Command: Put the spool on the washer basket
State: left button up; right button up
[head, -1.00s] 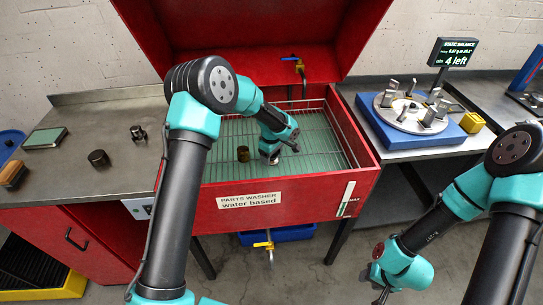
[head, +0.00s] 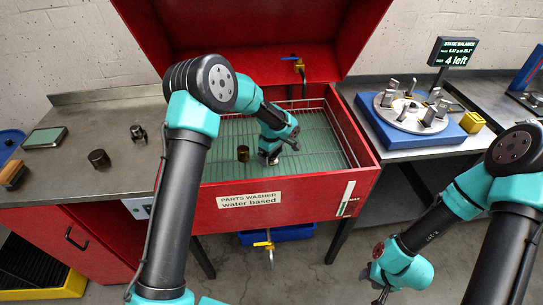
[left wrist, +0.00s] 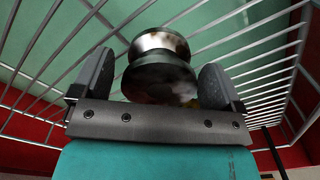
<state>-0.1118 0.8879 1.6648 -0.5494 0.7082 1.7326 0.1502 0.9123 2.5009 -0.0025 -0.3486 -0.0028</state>
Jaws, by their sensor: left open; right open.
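A shiny metal spool (left wrist: 158,70) with brownish stains shows in the left wrist view, between the two fingers of my left gripper (left wrist: 158,90). The fingers are apart, with visible gaps on both sides of the spool. In the head view my left gripper (head: 270,158) is low over the wire washer basket (head: 325,138) inside the red parts washer, and it largely hides the spool there. The spool appears to be at the basket's wires; exact contact is hard to tell. My right gripper (head: 378,287) is low at the right, away from the washer, open and small in view.
Another dark cylinder (head: 98,158) and a metal part (head: 138,133) stand on the left bench. A balancing fixture (head: 410,112) occupies the right bench. The basket's right part is clear.

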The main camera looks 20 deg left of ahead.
pick_arm(q)
notch_tip(320, 180, up, 12)
jog(key=shift+f, duration=0.25)
